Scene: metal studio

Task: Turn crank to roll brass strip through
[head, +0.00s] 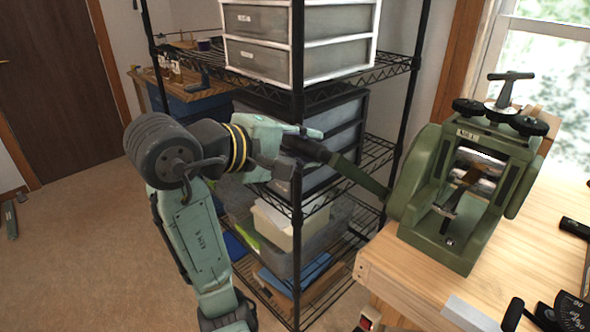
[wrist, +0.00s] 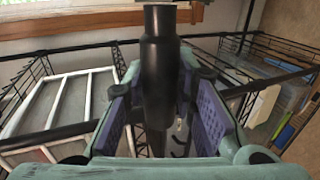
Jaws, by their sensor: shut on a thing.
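The green rolling mill (head: 475,175) stands on the wooden bench at the right of the head view. Its crank (head: 365,180) reaches from the mill's left side up and left to a black handle (head: 318,152). My gripper (head: 298,146) is shut on this handle, in front of the shelf rack. In the wrist view the dark handle (wrist: 160,75) stands upright between the purple finger pads of my gripper (wrist: 162,110). A thin brownish strip (head: 470,178), probably the brass strip, shows at the mill's rollers. How far it reaches through is too small to tell.
A black wire shelf rack (head: 297,200) with grey drawers (head: 300,55) and bins stands close behind my arm. The wooden bench (head: 400,265) carries dark tools (head: 575,228) at its right. Open floor (head: 80,240) lies at the left.

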